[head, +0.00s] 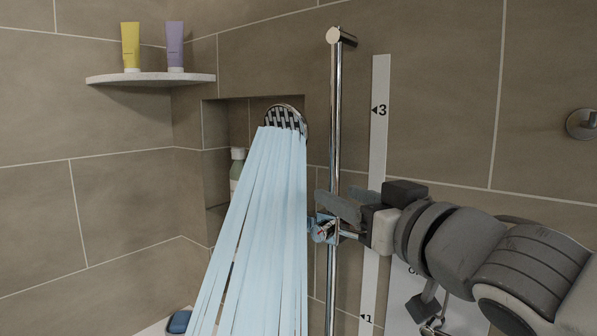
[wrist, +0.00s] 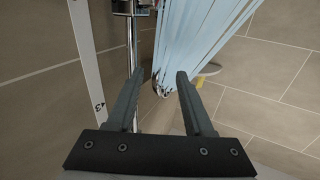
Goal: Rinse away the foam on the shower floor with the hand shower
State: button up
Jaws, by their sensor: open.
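The hand shower (head: 287,112) has a round chrome head beside the rail, and pale blue water jets (head: 262,200) stream down and left from it. Its handle is hidden behind the water. My gripper (head: 322,205) is open and empty, in front of the rail at the height of the slider holder (head: 325,230). In the wrist view, my gripper's fingers (wrist: 158,75) stand apart, and the chrome hand shower (wrist: 161,88) appears between them, apparently farther off. I cannot tell whether they touch it. The shower floor's foam is not in view.
A vertical chrome rail (head: 336,120) and a white marked strip (head: 379,120) stand close to my gripper. A wall niche (head: 214,130) holds a bottle (head: 237,170). A corner shelf (head: 150,79) bears a yellow tube (head: 131,46) and a purple tube (head: 175,46). A blue object (head: 179,321) lies low left.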

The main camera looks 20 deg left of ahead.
aim_at(296, 177)
jog(key=x, duration=1.1)
jog(key=shift+w+a+f, duration=0.1)
jog(key=shift+w, duration=0.1)
jog(key=shift+f+p+x, duration=0.2)
jog(key=shift+p+x, duration=0.15)
jog(key=shift+x, duration=2.2)
jog(key=shift+s+a, duration=0.1)
grip_shut()
jog(key=shift+r, duration=0.1)
